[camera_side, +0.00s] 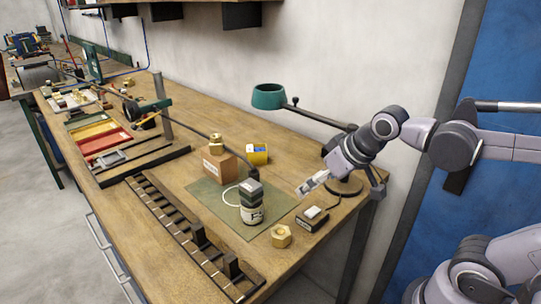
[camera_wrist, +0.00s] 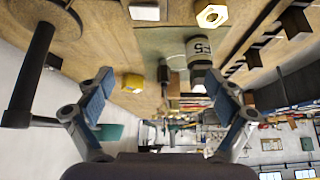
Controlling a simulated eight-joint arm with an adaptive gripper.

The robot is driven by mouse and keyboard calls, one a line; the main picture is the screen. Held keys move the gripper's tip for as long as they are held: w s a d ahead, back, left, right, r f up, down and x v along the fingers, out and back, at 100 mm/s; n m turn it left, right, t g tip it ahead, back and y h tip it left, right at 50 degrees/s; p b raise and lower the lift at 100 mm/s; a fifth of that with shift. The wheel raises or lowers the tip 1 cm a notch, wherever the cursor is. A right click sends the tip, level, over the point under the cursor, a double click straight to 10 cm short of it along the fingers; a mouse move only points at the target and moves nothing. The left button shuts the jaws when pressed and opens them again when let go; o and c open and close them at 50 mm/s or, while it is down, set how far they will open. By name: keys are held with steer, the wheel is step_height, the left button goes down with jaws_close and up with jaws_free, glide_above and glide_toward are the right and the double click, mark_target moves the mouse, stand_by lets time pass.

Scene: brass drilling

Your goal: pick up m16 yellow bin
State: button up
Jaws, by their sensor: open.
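The small yellow bin (camera_side: 257,155) sits on the wooden bench behind the green mat, just right of a brown block. It also shows in the wrist view (camera_wrist: 132,83), between my two fingers and nearer the left one. Any label on it is too small to read. My gripper (camera_side: 312,184) is open and empty, above the right part of the bench, to the right of and apart from the bin. Both blue-padded fingers of my gripper (camera_wrist: 163,85) are spread wide in the wrist view.
A labelled bottle (camera_side: 252,205) stands on the green mat (camera_side: 207,188). A brown block (camera_side: 218,166) carries a brass nut (camera_side: 216,143). Another brass nut (camera_side: 281,236) lies near the front edge. A lamp with a green head (camera_side: 268,97) reaches over the bench behind. A dark slotted rack (camera_side: 178,222) runs along the front.

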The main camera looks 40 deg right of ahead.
steer(key=w+d+r+m, duration=0.2)
steer(key=w+r, duration=0.2)
steer(key=w, duration=0.4)
steer(key=m+g+h, duration=0.3)
steer(key=m, duration=0.2)
glide_above(256, 150)
steer(key=s+a, duration=0.3)
step_height(256, 150, down, 10)
steer(key=shift+d+r, duration=0.15)
steer(key=shift+s+x, duration=0.15)
steer(key=shift+x, duration=1.4)
steer(key=shift+s+x, duration=0.15)
steer(key=shift+x, duration=1.35)
steer(key=c, duration=1.3)
